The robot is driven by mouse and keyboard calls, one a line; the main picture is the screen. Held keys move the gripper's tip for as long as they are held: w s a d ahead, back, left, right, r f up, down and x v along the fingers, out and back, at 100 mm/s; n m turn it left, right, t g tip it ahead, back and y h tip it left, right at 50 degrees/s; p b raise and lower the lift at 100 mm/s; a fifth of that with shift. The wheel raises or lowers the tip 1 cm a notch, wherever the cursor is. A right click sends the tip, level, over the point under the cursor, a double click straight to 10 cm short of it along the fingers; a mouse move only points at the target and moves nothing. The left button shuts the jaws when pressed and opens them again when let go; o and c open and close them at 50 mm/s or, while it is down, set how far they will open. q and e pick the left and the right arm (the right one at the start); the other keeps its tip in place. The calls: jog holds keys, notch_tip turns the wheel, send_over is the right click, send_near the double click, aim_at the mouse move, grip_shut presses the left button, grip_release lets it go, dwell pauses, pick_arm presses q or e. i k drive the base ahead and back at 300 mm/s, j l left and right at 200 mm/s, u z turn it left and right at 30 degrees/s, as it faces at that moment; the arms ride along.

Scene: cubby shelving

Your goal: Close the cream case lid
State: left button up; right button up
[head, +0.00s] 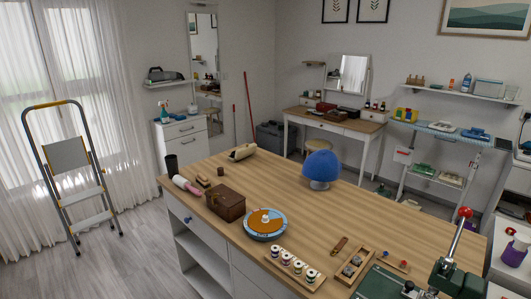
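A small cream object (243,151), which looks like the cream case, lies at the far left edge of the wooden worktable (290,200). It is long and rounded, with a darker patch on its left side. It is too small in the head view to tell how far its lid stands open. Neither of my grippers shows in the head view.
A brown box (226,205), a blue and orange disc (265,223) and a blue dome (320,165) stand on the worktable. Spools (297,265) and a green lever tool (455,275) are nearer. A stepladder (75,165) stands left. Floor (130,240) left of the worktable is clear.

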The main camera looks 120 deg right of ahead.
aim_at(248, 150)
jog(key=z, duration=4)
jog(key=i+j+u, duration=0.1)
jog(key=u, duration=1.3)
jog(key=i, duration=1.55)
jog(key=i+j+z, duration=0.1)
jog(key=i, duration=1.5)
jog(key=i+z, duration=0.25)
jog(key=i, duration=0.25)
jog(key=i+z, duration=0.25)
jog(key=i, duration=0.2)
jog(key=i+j+z, duration=0.25)
jog(key=i, duration=0.2)
jog(key=i+l+z, duration=0.15)
jog(key=i+z, duration=1)
jog(key=z, duration=0.15)
